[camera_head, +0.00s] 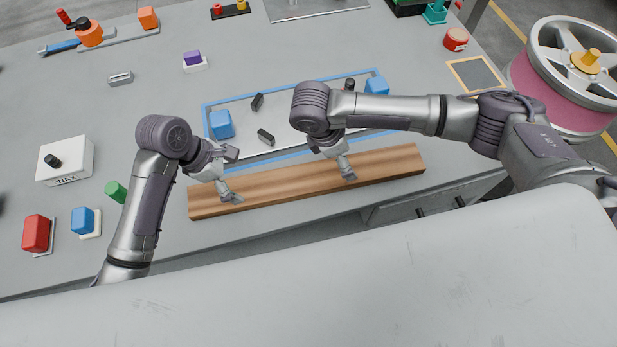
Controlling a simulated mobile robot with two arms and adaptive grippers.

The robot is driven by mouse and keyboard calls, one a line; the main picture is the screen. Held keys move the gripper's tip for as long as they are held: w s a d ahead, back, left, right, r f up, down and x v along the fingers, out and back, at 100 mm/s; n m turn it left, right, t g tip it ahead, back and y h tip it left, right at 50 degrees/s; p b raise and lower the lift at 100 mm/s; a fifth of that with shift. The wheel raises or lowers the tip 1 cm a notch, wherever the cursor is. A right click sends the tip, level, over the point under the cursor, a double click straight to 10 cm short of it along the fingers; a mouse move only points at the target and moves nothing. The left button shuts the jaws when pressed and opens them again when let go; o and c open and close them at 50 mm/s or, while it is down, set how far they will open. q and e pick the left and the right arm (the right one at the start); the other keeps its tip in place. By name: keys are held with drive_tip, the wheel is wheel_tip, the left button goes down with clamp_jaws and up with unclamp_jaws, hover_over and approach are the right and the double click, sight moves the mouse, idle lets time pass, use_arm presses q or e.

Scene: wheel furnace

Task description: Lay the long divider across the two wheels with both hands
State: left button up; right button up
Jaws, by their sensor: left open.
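The long divider, a brown wooden plank (285,184), lies on the grey workbench near its front edge, tilted slightly up to the right. My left gripper (233,178) is open over the plank's left part, with one finger reaching down to the wood. My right gripper (346,166) is over the plank's right half, with a finger at the wood; its other finger is hidden, so its opening is unclear. One large wheel (547,83) with a silver spoked face, pink side and gold hub stands at the far right. I see no second wheel.
Behind the plank lies a blue-framed tray (206,112) with blue blocks (221,124) and small dark pieces. A white box (65,160), a red block (37,233) and a green cylinder (116,191) stand at left. A drawer (425,203) is below the bench's front edge.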

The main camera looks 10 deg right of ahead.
sight(253, 188)
use_arm(q)
drive_tip(key=x, duration=0.7)
drive_tip(key=shift+d+f, duration=0.1)
use_arm(e)
drive_tip(key=x, duration=0.7)
drive_tip(key=shift+f, duration=0.15)
use_arm(q)
drive_tip(key=c, duration=1.6)
use_arm(e)
drive_tip(key=c, duration=1.6)
